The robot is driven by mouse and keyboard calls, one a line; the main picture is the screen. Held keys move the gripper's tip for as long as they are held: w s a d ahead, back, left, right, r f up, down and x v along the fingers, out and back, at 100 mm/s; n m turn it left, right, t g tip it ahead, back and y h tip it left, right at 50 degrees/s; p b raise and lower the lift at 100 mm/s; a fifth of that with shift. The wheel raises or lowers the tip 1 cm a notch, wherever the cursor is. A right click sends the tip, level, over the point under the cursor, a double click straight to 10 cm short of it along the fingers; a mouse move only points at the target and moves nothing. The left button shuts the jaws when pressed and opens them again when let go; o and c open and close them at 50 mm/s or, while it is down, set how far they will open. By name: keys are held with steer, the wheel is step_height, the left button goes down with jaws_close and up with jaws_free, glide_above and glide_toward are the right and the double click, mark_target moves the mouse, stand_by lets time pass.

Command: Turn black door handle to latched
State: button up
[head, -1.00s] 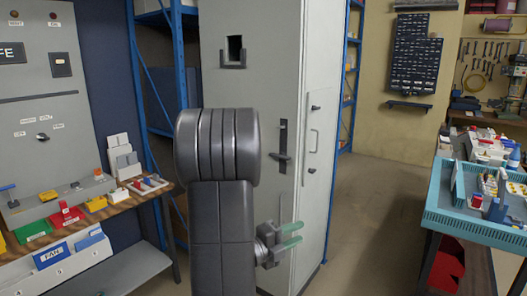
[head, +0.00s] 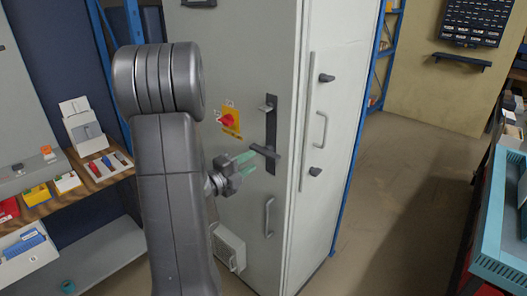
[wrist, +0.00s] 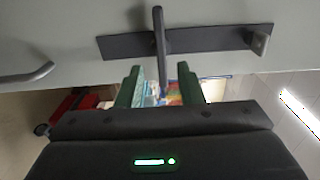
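The black door handle (head: 265,151) sits on a dark upright backplate (head: 271,122) on the grey cabinet door. Its lever lies crosswise to the plate, roughly level. My gripper (head: 254,161) has green fingers and is open, just left of the lever and close to it. In the wrist view the lever (wrist: 159,40) crosses the backplate (wrist: 210,40) and points down the picture between the two spread green fingers (wrist: 160,80). No contact with the lever shows, and I cannot tell the exact depth gap.
A red rotary switch on a yellow plate (head: 230,122) is left of the handle. A grey pull handle (head: 268,217) is below it. A side panel (head: 325,140) has another handle and small knobs. A bench with boxes (head: 62,190) stands left; open floor lies right.

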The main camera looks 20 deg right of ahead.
mark_target(261, 154)
steer(key=p+x, duration=0.1)
steer(key=x, duration=0.6)
steer(key=shift+w+d+r, duration=0.1)
steer(key=shift+w+d, duration=0.05)
steer(key=shift+w, duration=0.1)
steer(key=shift+c, duration=0.4)
jaws_close()
